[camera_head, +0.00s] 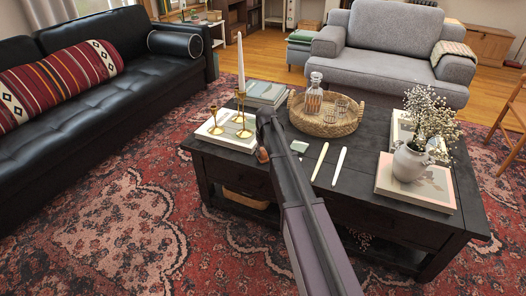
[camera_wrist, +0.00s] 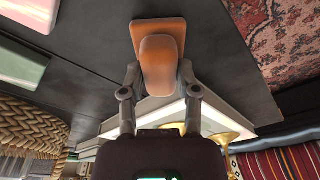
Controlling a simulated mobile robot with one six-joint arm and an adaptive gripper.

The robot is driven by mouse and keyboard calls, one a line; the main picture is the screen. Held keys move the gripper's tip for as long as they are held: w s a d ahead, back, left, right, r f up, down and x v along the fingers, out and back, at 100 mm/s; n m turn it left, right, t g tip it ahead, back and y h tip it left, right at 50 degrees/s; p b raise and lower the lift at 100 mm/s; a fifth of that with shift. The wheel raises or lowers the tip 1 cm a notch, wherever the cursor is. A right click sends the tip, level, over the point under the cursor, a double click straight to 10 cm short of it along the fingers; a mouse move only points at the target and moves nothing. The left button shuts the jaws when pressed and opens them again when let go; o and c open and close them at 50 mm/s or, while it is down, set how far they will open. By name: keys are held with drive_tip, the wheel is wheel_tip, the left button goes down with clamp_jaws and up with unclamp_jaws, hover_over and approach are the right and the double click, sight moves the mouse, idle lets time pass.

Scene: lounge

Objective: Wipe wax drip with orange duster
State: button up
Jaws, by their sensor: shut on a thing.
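My gripper (camera_wrist: 160,78) is shut on the orange duster (camera_wrist: 160,55), one finger on each side of it. The duster has a rounded handle on a flat orange base. In the head view only a small part of the duster (camera_head: 263,155) shows at the end of my arm, over the dark coffee table (camera_head: 250,172) near its left front edge. I cannot tell whether its base touches the tabletop. I cannot make out a wax drip in either view; my arm and the duster hide part of the table.
Brass candlesticks (camera_head: 216,121), one with a tall white candle (camera_head: 240,62), stand on a pale book just behind the duster. A green item (camera_head: 299,147) and two white sticks (camera_head: 320,161) lie to the right. A woven tray (camera_head: 328,126) and a flower vase (camera_head: 409,162) are beyond.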

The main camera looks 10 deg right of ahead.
sight(259, 163)
drive_tip(key=shift+s+a+f, duration=0.1)
drive_tip(key=shift+s+a, duration=0.45)
drive_tip(key=shift+s, duration=0.25)
drive_tip(key=shift+s+a, duration=0.5)
drive_tip(key=shift+s, duration=0.25)
wheel_tip(259, 163, up, 6)
drive_tip(key=p, duration=0.6)
drive_tip(key=shift+w, duration=0.15)
drive_tip(key=shift+r+p, duration=1.45)
drive_tip(key=shift+r, duration=0.1)
